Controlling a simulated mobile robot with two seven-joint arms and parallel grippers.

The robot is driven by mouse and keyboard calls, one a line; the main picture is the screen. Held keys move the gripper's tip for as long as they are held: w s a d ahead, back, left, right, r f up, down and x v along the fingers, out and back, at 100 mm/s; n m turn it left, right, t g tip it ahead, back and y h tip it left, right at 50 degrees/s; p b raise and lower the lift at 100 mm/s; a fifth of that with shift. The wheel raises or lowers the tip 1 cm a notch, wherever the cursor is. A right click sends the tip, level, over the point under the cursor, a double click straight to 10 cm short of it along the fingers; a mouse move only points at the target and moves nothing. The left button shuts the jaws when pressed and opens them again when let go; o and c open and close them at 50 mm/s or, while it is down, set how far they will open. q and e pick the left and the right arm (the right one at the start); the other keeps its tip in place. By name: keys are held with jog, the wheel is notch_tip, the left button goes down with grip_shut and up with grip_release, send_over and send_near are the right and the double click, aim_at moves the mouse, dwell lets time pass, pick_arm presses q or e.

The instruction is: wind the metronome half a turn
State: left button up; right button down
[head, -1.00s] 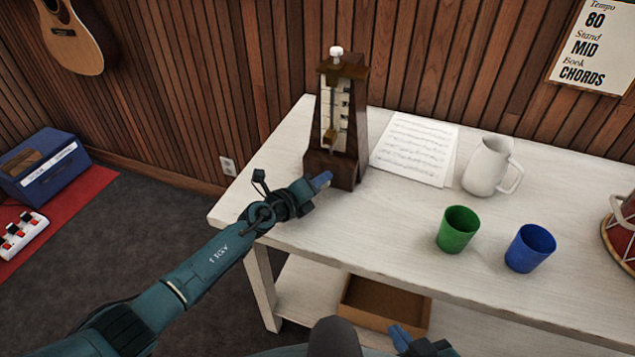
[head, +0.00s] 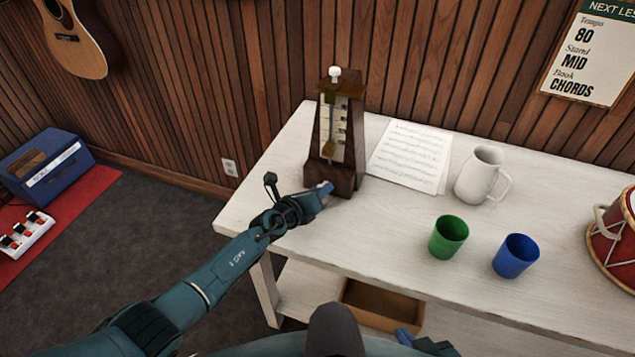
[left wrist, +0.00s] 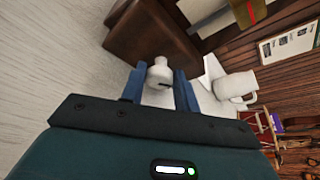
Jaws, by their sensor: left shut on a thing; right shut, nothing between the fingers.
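The dark wooden metronome (head: 320,172) stands upright near the far left of the white table. It has a pale scale, a pendulum weight (head: 328,150) and a white knob (head: 335,73) on top. My left gripper (head: 325,188) is at its lower front. In the left wrist view, the left gripper's blue fingers (left wrist: 158,88) are on either side of a white winding key (left wrist: 160,72) and shut on it, beside the brown metronome body (left wrist: 150,35). In the head view the key is hidden. My right gripper (head: 408,338) is shut and empty at the bottom edge, partly cut off.
Sheet music (head: 410,155), a white jug (head: 480,175), a green cup (head: 449,237), a blue cup (head: 516,256) and a red drum (head: 612,245) stand or lie to the right on the table (head: 360,250). The front left tabletop is clear.

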pick_arm(q)
jog(key=shift+d+m+y, duration=0.1)
jog(key=shift+m+y, duration=0.6)
jog(key=shift+m, duration=0.3)
jog(key=o, duration=0.9)
jog(key=shift+o, duration=0.2)
